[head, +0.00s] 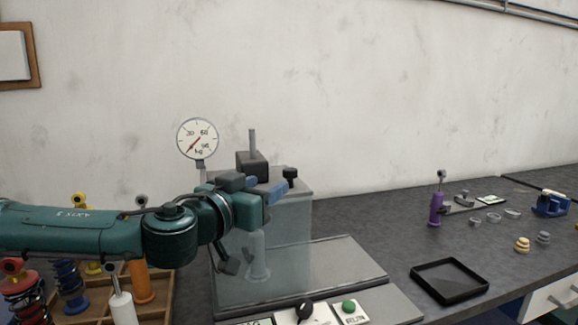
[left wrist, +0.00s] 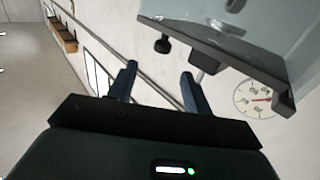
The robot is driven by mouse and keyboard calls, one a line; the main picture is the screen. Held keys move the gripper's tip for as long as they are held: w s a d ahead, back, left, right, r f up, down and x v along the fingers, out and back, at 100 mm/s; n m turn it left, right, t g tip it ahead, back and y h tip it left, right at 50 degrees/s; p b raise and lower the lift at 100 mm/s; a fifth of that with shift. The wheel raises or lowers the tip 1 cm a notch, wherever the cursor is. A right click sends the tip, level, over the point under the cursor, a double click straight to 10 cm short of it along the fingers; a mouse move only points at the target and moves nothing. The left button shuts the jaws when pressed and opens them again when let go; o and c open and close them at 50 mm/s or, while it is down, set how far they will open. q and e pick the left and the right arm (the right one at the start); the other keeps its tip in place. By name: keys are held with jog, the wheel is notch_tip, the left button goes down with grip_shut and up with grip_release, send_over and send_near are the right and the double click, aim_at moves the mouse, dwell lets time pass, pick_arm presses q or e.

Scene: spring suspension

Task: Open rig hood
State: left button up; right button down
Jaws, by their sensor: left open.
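The rig hood (head: 292,235) is a clear box with a grey top, standing down over the rig. A pale upright part shows faintly through it. A black knob (head: 290,174) sits at the right of its top. My left gripper (head: 262,188) is open and empty, with blue fingers close to the hood's top, left of the knob. In the left wrist view, the open fingers (left wrist: 158,88) have nothing between them. The knob (left wrist: 162,44) and hood (left wrist: 262,22) show beyond them, apart from the fingers. My right gripper is not in view.
A dial gauge (head: 198,139) stands behind the rig. A control panel with a black knob (head: 304,310) and green button (head: 348,306) lies in front. A wooden rack (head: 160,296) of shock absorbers is at left. A black tray (head: 449,280) lies on the right bench.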

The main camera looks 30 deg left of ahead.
aim_at(293, 168)
pick_arm(q)
jog(key=w+p, duration=0.4)
jog(key=w+a+p, duration=0.1)
jog(key=w+p, duration=0.1)
jog(key=w, duration=0.1)
jog(key=shift+r, duration=0.4)
jog(key=w, duration=0.2)
jog(key=w+p, duration=0.1)
jog(key=w, duration=0.1)
jog(key=shift+w+a+f, duration=0.1)
jog(key=shift+f, duration=0.1)
jog(key=shift+w+p, duration=0.35)
jog(key=shift+w, duration=0.05)
jog(key=shift+w+f, duration=0.1)
jog(key=shift+w, duration=0.3)
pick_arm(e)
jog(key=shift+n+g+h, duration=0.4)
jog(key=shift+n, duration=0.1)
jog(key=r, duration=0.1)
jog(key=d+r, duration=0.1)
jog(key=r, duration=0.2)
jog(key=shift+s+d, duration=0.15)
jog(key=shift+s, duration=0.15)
pick_arm(q)
grip_shut()
